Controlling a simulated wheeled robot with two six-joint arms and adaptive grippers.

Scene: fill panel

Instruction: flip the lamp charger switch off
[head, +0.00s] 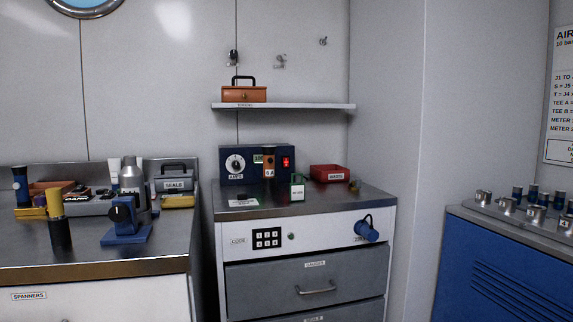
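A dark blue box (230,177) with a dial (235,163) labelled AMPS stands on the middle cabinet against the back wall; it looks like the lamp charger. A lit red switch (286,162) is on the right part of its front face. Its position, on or off, is too small to tell. A small green display (258,159) sits near the middle of the face. A dark cylinder with an orange and white band (269,164) stands in front of the box and hides part of it. Neither of my grippers is in view.
A green-framed card (297,188) stands in front of the box, and a red tray (329,173) sits to its right. A shelf (300,106) with a brown case (244,94) hangs above. A cluttered bench (90,267) is at left, a blue cabinet (480,260) at right.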

